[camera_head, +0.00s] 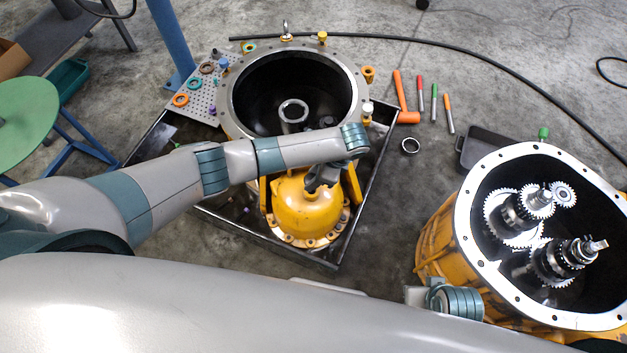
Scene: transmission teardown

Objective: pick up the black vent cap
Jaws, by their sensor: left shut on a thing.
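My left arm reaches in from the left, over the black tray, and its wrist is above the yellow domed housing. My left gripper (313,185) is small and dark at the top of that yellow housing (306,213). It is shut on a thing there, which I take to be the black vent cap. The cap cannot be told apart from the dark fingers, and I cannot tell whether it still touches the housing. My right arm crosses the bottom of the view with its teal wrist at the lower right; its fingers do not show.
A large open ring-flanged case (233,103) stands in the black tray (332,258). A yellow gearbox (437,240) with exposed gears stands at the right. A black cable curves behind.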

